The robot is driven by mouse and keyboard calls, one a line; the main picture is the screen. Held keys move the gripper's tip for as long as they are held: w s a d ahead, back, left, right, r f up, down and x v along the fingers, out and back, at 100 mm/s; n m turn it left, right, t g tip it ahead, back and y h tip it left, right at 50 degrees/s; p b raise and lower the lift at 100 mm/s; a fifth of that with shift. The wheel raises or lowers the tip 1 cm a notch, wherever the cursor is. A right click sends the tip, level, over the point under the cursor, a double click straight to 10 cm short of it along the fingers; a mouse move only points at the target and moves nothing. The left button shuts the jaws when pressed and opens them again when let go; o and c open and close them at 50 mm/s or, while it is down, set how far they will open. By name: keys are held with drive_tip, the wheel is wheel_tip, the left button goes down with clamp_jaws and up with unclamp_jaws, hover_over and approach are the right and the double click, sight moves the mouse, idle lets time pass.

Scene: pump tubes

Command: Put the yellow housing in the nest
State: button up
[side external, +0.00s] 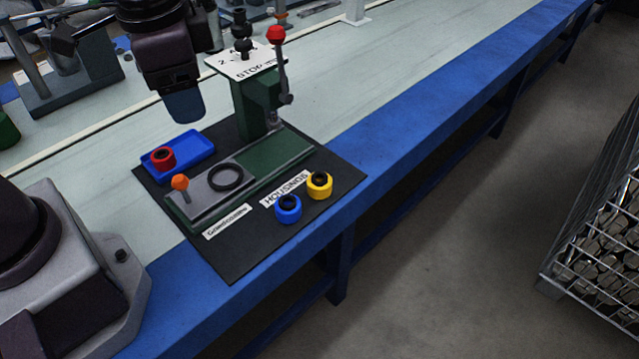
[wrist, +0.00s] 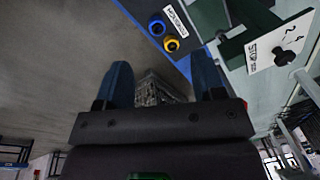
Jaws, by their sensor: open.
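The yellow housing (side external: 319,186) stands on the black mat beside the blue housing (side external: 288,209), next to the HOUSINGS label. It also shows in the wrist view (wrist: 171,45), near the top. The nest appears to be the dark ring (side external: 226,177) on the grey plate of the green fixture; nothing is seen inside it. My gripper (side external: 184,108) hangs above the bench, up and left of the fixture, well apart from the housings. In the wrist view my gripper (wrist: 163,85) has its two blue fingers spread apart with nothing between them.
A blue tray (side external: 196,143) holds a red housing (side external: 163,158). The green press column (side external: 258,105) with a red-knobbed lever (side external: 277,36) rises behind the nest. An orange knob (side external: 180,183) stands at the plate's left end. The bench's blue front edge is close to the housings.

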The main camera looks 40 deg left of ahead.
drive_tip(key=w+d+f+m+g+y, duration=0.1)
drive_tip(key=w+d+f+m+y, duration=0.2)
drive_tip(key=w+d+f+m, duration=0.3)
drive_tip(key=m+t+y, duration=0.3)
drive_tip(key=m+y, duration=0.1)
drive_tip(key=m, duration=0.7)
approach(320, 179)
drive_tip(key=x, duration=0.9)
drive_tip(key=shift+w+a+f, duration=0.2)
drive_tip(key=shift+f, duration=0.1)
drive_tip(key=c, duration=0.7)
